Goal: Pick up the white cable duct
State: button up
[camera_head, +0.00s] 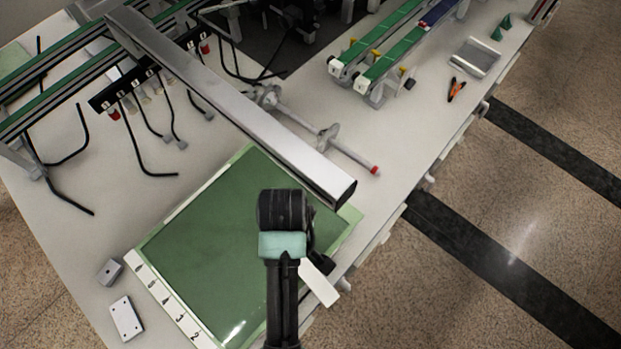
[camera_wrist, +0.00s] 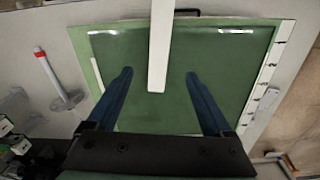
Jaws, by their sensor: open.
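The white cable duct (camera_wrist: 160,45) is a long, narrow white bar. In the wrist view it runs from the top edge down to a free end near the middle, over the green mat (camera_wrist: 215,65). In the head view part of it (camera_head: 320,287) shows to the right of my arm, at the mat's near right edge; the rest is hidden behind my arm. My gripper (camera_wrist: 158,75) is open and empty. Its two blue fingers lie either side of the duct's line, with the duct's end between the tips. I see no contact. The gripper's fingers are hidden in the head view.
A grey metal beam (camera_head: 230,100) crosses above the table and ends over the mat's corner. A rod with a red tip (camera_head: 355,158) lies near it. A small white block (camera_head: 126,318) and a grey block (camera_head: 110,271) sit left of the mat. Orange-handled pliers (camera_head: 456,90) lie far right.

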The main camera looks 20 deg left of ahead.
notch_tip(320, 180, down, 8)
jog(key=shift+r+b, duration=0.25)
jog(key=shift+b, duration=0.15)
jog(key=shift+w+f, duration=0.2)
jog(key=shift+f, duration=2.6)
jog(key=shift+c, duration=0.3)
grip_shut()
